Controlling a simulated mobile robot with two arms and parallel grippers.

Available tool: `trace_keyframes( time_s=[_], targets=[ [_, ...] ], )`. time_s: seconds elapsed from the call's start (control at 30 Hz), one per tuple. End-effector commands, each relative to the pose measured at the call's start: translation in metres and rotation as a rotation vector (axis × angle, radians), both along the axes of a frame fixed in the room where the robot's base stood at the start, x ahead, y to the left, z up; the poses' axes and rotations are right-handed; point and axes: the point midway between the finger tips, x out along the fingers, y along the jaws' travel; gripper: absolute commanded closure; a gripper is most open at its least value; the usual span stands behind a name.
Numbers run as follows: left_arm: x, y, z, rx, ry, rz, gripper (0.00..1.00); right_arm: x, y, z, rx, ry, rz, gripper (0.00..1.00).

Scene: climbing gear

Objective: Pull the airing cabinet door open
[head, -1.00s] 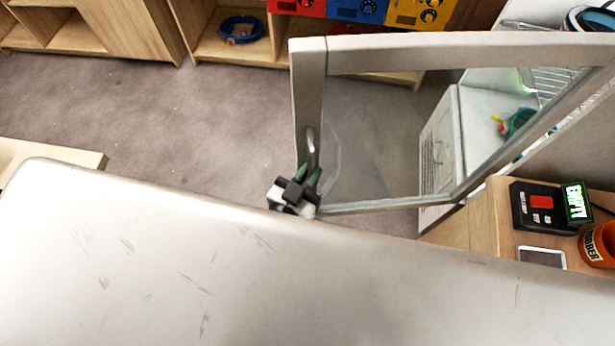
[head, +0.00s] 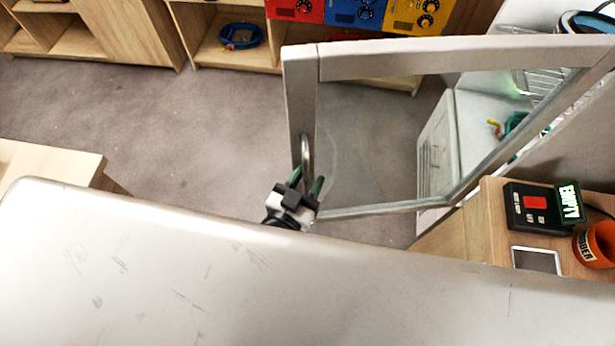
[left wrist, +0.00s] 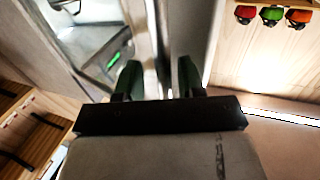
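The airing cabinet door (head: 300,95), a grey frame around a clear pane, stands swung open. Its curved metal handle (head: 306,155) is on the left upright of the frame. My left gripper (head: 306,184) is at the lower end of the handle, its green-tipped fingers apart on either side of it. In the left wrist view the fingers (left wrist: 160,80) also stand apart, with a pale upright strip between and beyond them. Whether either finger touches the handle is unclear. The white cabinet interior (head: 480,130) shows through the pane. My right gripper is out of view.
A large pale scratched surface fills the foreground. Wooden shelves (head: 200,50) line the back. Grey carpet (head: 180,130) is clear left of the door.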

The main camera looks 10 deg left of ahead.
Motion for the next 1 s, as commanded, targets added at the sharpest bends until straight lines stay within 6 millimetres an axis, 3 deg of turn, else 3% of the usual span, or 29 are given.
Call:
trace_keyframes(
  time_s=[0.17,0.6,0.8,1.0],
  targets=[
    [-0.009,0.003,-0.003,0.000,0.004,0.000,0.61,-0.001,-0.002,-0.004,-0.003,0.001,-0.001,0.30],
    [-0.087,0.024,-0.004,0.001,0.005,-0.001,0.61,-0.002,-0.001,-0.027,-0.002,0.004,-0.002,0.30],
    [-0.102,0.029,-0.001,0.002,0.000,-0.001,0.61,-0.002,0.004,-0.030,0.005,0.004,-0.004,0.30],
    [-0.104,0.029,0.000,0.002,-0.001,-0.001,0.61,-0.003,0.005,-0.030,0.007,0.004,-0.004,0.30]
  ],
)
